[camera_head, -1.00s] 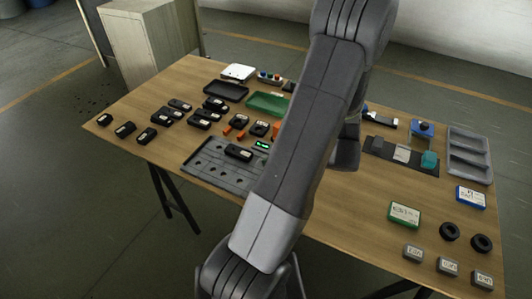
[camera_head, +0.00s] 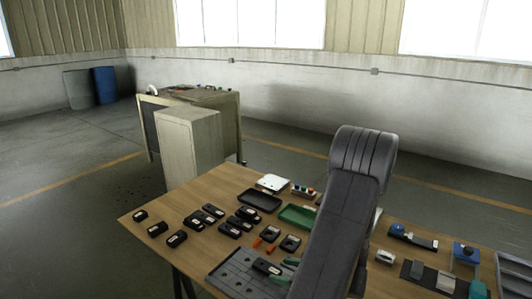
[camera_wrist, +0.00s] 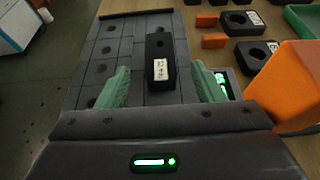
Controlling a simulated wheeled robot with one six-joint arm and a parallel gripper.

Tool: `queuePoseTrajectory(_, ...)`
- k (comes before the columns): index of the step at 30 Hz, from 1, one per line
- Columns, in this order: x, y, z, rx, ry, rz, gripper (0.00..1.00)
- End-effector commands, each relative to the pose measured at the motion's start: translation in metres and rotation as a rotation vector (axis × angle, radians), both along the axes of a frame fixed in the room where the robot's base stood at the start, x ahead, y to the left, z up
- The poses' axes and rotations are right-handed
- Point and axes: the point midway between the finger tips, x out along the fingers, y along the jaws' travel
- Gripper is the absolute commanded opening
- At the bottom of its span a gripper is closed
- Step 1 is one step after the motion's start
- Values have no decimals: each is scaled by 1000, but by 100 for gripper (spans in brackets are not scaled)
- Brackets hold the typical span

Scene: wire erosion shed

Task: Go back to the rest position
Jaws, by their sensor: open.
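My gripper (camera_wrist: 163,87) is open, with its two green fingertips apart in the wrist view. A black block with a white label (camera_wrist: 160,62) lies on the dark holed plate (camera_wrist: 100,62), beyond and between the fingertips, with gaps on both sides. In the head view my gripper (camera_head: 285,271) is partly hidden behind my arm, just right of that black block (camera_head: 265,267) on the plate (camera_head: 228,272). The gripper holds nothing that I can see.
The wooden table (camera_head: 190,205) carries several black blocks, a black tray (camera_head: 260,201), a green tray (camera_head: 297,215) and orange pieces (camera_head: 268,233). A large orange block (camera_wrist: 285,85) is close at the right in the wrist view. A cabinet (camera_head: 190,143) stands behind the table.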

Motion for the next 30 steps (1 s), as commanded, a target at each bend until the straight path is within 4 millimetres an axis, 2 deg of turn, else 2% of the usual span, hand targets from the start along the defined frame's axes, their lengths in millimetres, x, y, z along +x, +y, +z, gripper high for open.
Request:
queuePoseTrajectory(1,5,9,-4,1,2,5,62)
queuePoseTrajectory(6,19,28,-14,0,0,4,62)
queuePoseTrajectory(12,28,40,-20,-1,0,1,62)
queuePoseTrajectory(25,29,41,-21,-1,-1,-1,62)
queuePoseTrajectory(30,22,30,-16,-1,-2,-2,62)
